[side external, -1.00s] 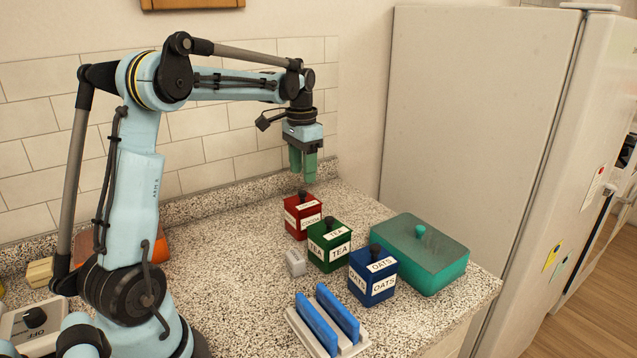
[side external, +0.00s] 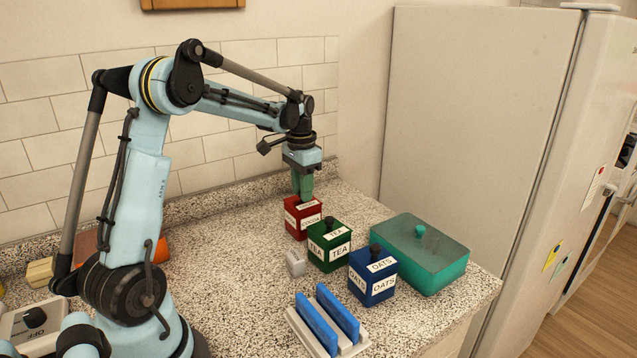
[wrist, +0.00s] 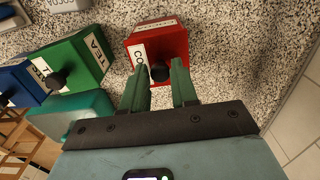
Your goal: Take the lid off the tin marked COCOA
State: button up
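The red COCOA tin (side external: 302,222) stands at the back of the row, and its label is partly visible in the wrist view (wrist: 155,50). Its lid has a dark round knob (wrist: 160,72). My gripper (side external: 302,194) points down over the lid, with its two green fingers low near the top. In the wrist view the fingers (wrist: 160,68) stand apart, one on each side of the knob. A narrow gap seems to show beside it, but contact is hard to judge. The lid sits on the tin. The knob is hidden by the fingers in the side view.
The green TEA tin (side external: 329,246) stands close in front of the COCOA tin, then the blue OATS tin (side external: 373,279). A teal box (side external: 440,275) is at right. The tiled wall (side external: 240,130) is behind.

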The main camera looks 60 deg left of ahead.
grip_shut()
